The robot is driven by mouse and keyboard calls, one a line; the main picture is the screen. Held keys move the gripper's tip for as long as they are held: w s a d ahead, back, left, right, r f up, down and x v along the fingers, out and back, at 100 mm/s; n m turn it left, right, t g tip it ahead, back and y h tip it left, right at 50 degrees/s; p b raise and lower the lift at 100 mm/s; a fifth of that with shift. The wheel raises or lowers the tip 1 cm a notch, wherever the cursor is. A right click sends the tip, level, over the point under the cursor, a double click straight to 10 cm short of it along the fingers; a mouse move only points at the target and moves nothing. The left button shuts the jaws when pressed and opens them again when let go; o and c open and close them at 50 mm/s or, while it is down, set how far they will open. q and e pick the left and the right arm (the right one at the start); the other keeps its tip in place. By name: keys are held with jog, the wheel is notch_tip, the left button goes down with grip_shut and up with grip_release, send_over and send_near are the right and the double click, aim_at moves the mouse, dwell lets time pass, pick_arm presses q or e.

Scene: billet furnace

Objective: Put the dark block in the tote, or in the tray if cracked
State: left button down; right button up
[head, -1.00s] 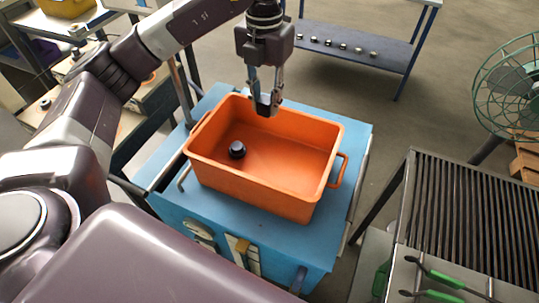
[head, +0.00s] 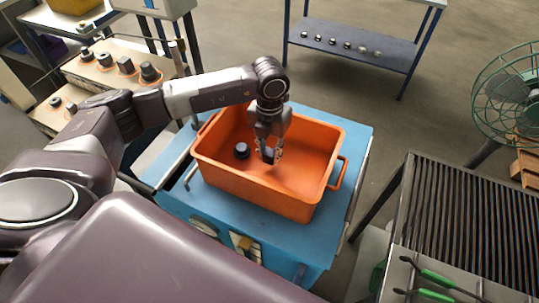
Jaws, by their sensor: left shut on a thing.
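An orange tote (head: 312,152) stands on a blue cart. One dark block (head: 241,151) sits on the tote's floor near its left side. My left gripper (head: 269,156) reaches down into the tote from the back. It is shut on a second dark block (head: 267,155), held to the right of the first one, apart from it. Whether the held block touches the tote floor is hard to tell, and no crack can be made out at this size. My right gripper does not show. I cannot identify a tray for cracked blocks.
The blue cart (head: 355,150) surrounds the tote with a narrow margin. Dark pieces stand on beige benches (head: 105,75) at the left. A slatted rack (head: 470,220) with green-handled tongs (head: 440,279) is at the right. A fan (head: 505,95) and a shelf (head: 350,47) with small pieces stand behind.

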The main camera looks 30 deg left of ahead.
aim_at(269, 152)
pick_arm(q)
notch_tip(269, 152, down, 2)
jog(key=shift+f, duration=0.25)
jog(key=c, duration=1.7)
grip_release()
jog(key=shift+o, duration=0.2)
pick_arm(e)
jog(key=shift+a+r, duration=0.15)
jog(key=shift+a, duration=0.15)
pick_arm(q)
jog(key=shift+r, duration=0.55)
notch_tip(269, 152, up, 11)
jog(key=shift+r+b, duration=0.1)
jog(key=shift+b, duration=1.05)
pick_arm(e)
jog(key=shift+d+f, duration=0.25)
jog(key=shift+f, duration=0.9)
